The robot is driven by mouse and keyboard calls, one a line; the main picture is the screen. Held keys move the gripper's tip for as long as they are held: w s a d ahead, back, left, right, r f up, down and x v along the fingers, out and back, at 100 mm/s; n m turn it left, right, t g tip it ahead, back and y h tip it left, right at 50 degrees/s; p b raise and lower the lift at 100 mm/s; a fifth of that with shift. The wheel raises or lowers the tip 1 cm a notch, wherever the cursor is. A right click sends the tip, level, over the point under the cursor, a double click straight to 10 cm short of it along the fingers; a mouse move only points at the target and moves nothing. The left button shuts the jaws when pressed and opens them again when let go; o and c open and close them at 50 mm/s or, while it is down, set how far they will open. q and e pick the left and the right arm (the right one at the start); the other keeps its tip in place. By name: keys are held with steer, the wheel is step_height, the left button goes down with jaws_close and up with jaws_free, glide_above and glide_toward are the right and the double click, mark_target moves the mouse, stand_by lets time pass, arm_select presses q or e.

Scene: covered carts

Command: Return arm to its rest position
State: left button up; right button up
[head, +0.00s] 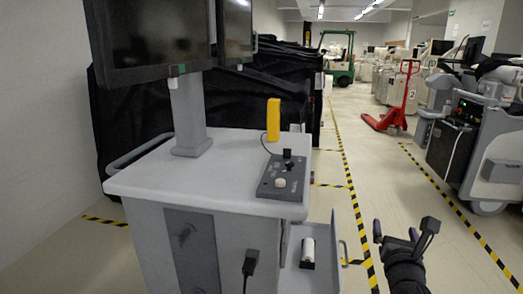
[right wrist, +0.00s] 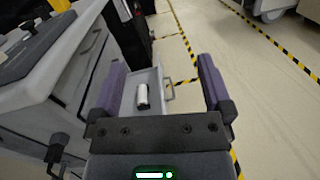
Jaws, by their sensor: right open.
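My right gripper (head: 396,236) is in the air to the right of the grey cart (head: 225,186). In the right wrist view the gripper (right wrist: 160,78) has its purple fingers wide apart with nothing held between them. An open drawer (head: 325,258) sticks out from the cart's right side, with a wire handle (right wrist: 169,89) on its end. A white cylinder (head: 308,250) with a dark end lies in the drawer; the cylinder also shows in the right wrist view (right wrist: 142,95). The gripper looks apart from the drawer and handle. My left gripper is not in view.
The cart carries monitors (head: 148,38), a control panel (head: 281,178) and a yellow object (head: 273,119). A black cover (head: 270,90) stands behind. Yellow-black floor tape (head: 357,205), a red pallet jack (head: 393,115) and a machine (head: 470,135) are to the right. The floor between is clear.

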step_height(320, 180, up, 4)
steer(key=d+m, duration=0.1)
steer(key=m, duration=0.2)
steer(key=s+a+f+m+g+y, duration=0.2)
steer(key=f+m, duration=0.6)
steer(key=m, duration=0.5)
steer(key=s+a+f+m+g+y, duration=0.1)
steer(key=s+a+f+m+y, duration=0.1)
steer(key=f+m, duration=0.85)
steer(key=s+a+f+m+g, duration=0.15)
steer(key=s+f+g, duration=0.45)
steer(key=s+f, duration=1.05)
steer(key=s+a+f+g, duration=0.1)
steer(key=s+f+g, duration=0.2)
steer(key=s, duration=0.9)
steer(key=s+f+g, duration=0.3)
steer(key=s+f, duration=0.1)
steer(key=s, duration=0.8)
steer(key=s+a+f+g, duration=0.1)
steer(key=s+f+g, duration=0.2)
steer(key=s, duration=0.9)
steer(key=shift+s+a+f+y+b, duration=0.15)
steer(key=shift+a+f+y+b, duration=0.2)
steer(key=shift+f, duration=0.45)
